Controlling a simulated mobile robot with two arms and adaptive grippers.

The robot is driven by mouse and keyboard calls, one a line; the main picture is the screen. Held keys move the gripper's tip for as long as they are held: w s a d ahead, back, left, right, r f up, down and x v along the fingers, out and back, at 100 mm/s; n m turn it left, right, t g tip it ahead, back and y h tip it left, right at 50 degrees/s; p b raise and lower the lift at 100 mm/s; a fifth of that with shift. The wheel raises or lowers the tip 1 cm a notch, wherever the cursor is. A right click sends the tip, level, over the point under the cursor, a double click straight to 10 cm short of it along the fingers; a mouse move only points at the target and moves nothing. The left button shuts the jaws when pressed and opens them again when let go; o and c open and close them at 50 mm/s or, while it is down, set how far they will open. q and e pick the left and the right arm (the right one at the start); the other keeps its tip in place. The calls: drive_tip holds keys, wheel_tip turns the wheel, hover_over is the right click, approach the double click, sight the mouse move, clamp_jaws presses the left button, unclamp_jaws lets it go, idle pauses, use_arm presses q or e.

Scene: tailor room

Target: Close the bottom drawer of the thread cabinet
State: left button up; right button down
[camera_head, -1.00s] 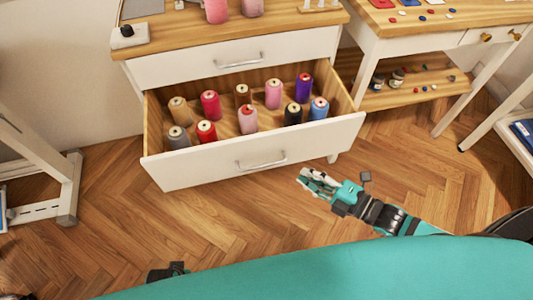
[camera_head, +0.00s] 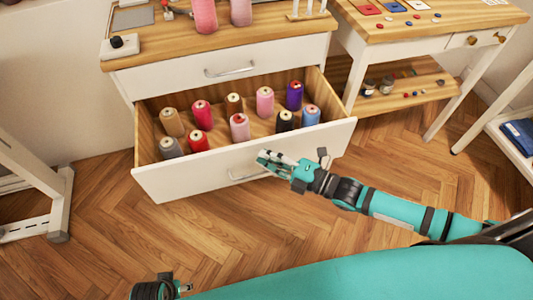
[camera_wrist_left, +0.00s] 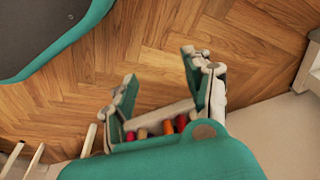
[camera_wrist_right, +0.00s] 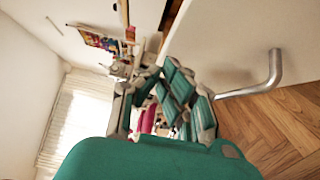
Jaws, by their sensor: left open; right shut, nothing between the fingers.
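The white thread cabinet has its bottom drawer (camera_head: 180,183) pulled open, with several thread spools in two rows inside. The drawer's front has a metal handle (camera_head: 245,177); a metal handle also shows in the right wrist view (camera_wrist_right: 262,80). The upper drawer (camera_head: 190,79) is shut. My right gripper (camera_head: 264,158) is shut and empty, in front of the drawer front near the handle and partly covering it; I cannot tell whether it touches. My left gripper (camera_wrist_left: 158,82) is open and empty, low over the floor. In the head view only part of the left arm shows at the bottom.
A worktable (camera_head: 400,30) with a lower shelf (camera_head: 400,98) stands right of the cabinet. White stand legs (camera_head: 58,205) are at the left, and a white shelf unit (camera_head: 510,148) at the far right. The wooden floor before the drawer is clear.

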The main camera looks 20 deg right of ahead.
use_arm(q)
drive_tip(key=shift+w+r, duration=0.1)
drive_tip(key=shift+r, duration=0.3)
use_arm(e)
drive_tip(key=shift+w, duration=0.6)
